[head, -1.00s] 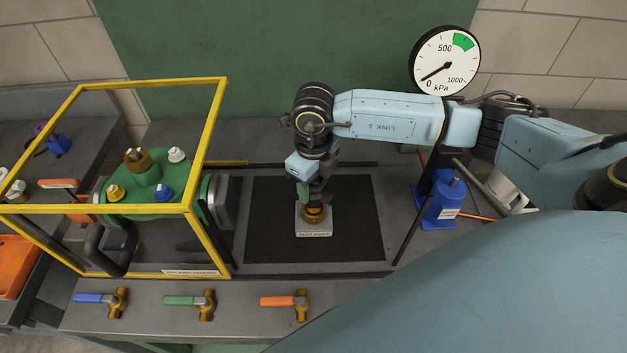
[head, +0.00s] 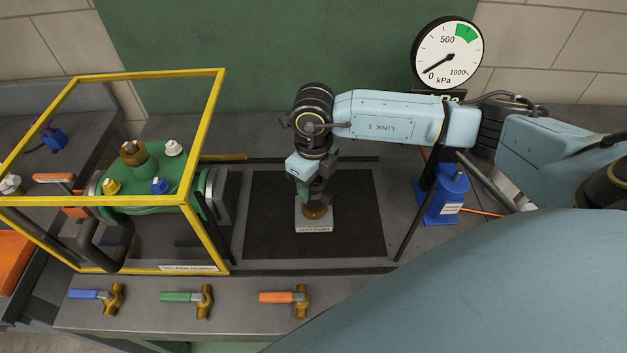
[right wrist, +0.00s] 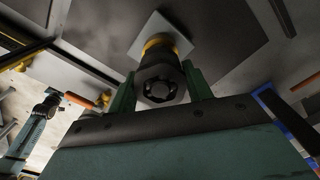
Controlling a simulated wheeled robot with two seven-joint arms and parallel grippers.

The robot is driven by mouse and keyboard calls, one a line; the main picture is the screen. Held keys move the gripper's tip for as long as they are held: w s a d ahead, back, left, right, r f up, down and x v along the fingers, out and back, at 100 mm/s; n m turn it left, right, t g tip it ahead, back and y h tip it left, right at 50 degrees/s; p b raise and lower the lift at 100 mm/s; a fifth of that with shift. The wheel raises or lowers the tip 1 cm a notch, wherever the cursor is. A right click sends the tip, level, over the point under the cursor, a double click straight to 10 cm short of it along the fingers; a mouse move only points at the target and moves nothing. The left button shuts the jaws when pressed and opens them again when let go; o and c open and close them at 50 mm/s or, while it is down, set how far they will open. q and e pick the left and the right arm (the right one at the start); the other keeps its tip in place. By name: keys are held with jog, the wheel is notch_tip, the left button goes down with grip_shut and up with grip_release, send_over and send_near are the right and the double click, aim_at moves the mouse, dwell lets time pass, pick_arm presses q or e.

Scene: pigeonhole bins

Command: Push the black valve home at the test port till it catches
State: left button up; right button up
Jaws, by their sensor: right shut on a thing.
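My right gripper (head: 316,198) points down over the test port (head: 314,225), a pale labelled block with a brass fitting (head: 317,213) on top. In the right wrist view its green fingers stand on both sides of the black valve (right wrist: 160,88), shut on it. The valve's round end with a ring of recesses faces the camera. Its far end meets the brass collar (right wrist: 160,43) on the pale block (right wrist: 160,35). I cannot tell how deep it sits. In the head view the gripper mostly hides the valve. My left gripper is not seen.
The gauge (head: 446,53) reads about 0 kPa. A yellow-framed guard (head: 208,235) stands left over a green manifold with several caps. A blue bottle-like unit (head: 446,195) stands right. Three brass valves with coloured handles line the front. The dark mat (head: 265,215) is clear around the port.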

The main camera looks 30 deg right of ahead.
jog(key=shift+f+b, duration=0.3)
jog(key=shift+f, duration=0.1)
jog(key=o, duration=1.4)
jog(key=shift+c, duration=0.2)
notch_tip(320, 180, up, 5)
jog(key=p, duration=0.3)
jog(key=shift+p, duration=0.3)
jog(key=shift+r, duration=0.1)
notch_tip(320, 180, up, 13)
jog(key=b, duration=0.1)
jog(key=shift+r, duration=0.15)
